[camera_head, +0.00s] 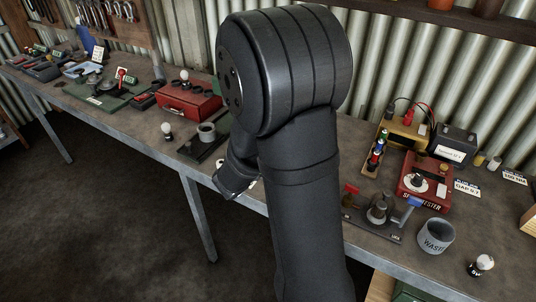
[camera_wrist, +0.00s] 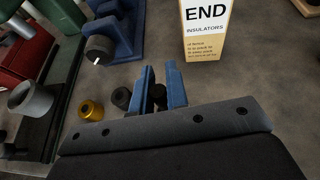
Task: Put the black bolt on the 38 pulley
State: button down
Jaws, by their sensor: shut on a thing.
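In the wrist view my gripper (camera_wrist: 160,82) shows two blue fingers pointing away from the camera. They are closed on a small dark piece (camera_wrist: 158,95), which looks like the black bolt; only part of it shows between them. Another small black piece (camera_wrist: 121,97) lies just left of the fingers, with a brass-coloured piece (camera_wrist: 91,110) further left. I cannot pick out a pulley marked 38 in either view. In the head view my arm hides the gripper's fingers and part of the bench.
A blue stand with a dark round part (camera_wrist: 100,48) and a box marked END INSULATORS (camera_wrist: 205,32) stand beyond the fingers. A grey cup (camera_wrist: 33,98) is at left. In the head view a red toolbox (camera_head: 188,102) and a WASTE cup (camera_head: 436,236) stand on the bench.

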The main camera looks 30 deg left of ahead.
jog(key=shift+f, duration=0.15)
jog(key=c, duration=1.4)
grip_release()
jog(key=shift+s+r, duration=0.3)
jog(key=a+v, duration=0.1)
jog(key=v, duration=1)
jog(key=shift+s+d, duration=0.2)
jog(key=shift+d, duration=0.3)
jog(key=shift+w, duration=0.15)
